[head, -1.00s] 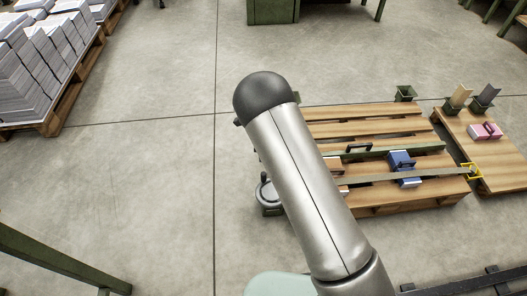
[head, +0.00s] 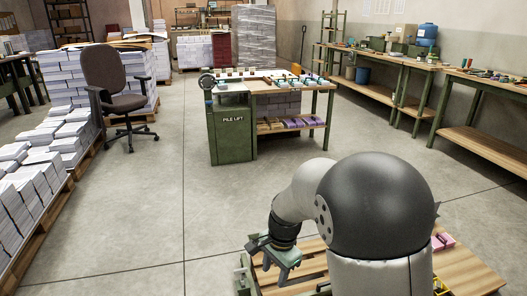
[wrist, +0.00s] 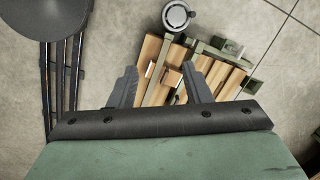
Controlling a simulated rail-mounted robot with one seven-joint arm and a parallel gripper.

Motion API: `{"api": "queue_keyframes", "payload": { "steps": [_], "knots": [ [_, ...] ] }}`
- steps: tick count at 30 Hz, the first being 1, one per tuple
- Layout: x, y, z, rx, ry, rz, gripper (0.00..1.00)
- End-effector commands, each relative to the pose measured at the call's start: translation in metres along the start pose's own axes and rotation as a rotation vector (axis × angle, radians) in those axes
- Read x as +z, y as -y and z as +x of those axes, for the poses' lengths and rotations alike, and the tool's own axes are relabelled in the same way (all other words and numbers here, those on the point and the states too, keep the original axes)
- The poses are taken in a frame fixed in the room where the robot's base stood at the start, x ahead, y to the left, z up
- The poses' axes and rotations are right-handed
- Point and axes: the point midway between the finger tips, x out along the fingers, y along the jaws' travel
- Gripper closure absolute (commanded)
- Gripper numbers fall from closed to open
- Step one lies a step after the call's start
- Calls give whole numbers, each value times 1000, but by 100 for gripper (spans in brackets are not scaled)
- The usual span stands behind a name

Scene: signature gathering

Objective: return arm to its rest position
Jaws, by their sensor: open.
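My gripper (head: 276,262) hangs at the end of my folded arm in the head view, above the left part of a wooden pallet-like platform (head: 312,262). In the wrist view my gripper (wrist: 160,88) has its two fingers spread apart with nothing between them. The slatted wooden platform (wrist: 152,48) lies below and beyond the fingertips, apart from them. My arm's large dark joint hides much of the platform in the head view.
A pink block (head: 443,241) sits on the board at right. A green pile lift (head: 231,130) and a worktable (head: 292,86) stand ahead. An office chair (head: 112,85) and paper stacks (head: 30,180) are at left. Open concrete floor lies between.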

Motion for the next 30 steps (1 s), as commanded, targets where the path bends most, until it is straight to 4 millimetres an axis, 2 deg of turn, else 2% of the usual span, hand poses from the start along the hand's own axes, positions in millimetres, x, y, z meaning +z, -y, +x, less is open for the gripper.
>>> {"api": "queue_keyframes", "payload": {
  "steps": [1,6,9,12,15,18,30],
  "knots": [
    [7,-20,-54,-14,-1,-74,56],
    [32,-98,-157,-15,-27,-397,56],
    [49,-143,-201,3,-56,-584,56],
    [63,-179,-228,30,-83,-733,56],
    [72,-203,-241,56,-99,-834,56],
    [77,-214,-245,72,-108,-889,56],
    [77,-217,-245,75,-110,-899,56]
  ]
}}
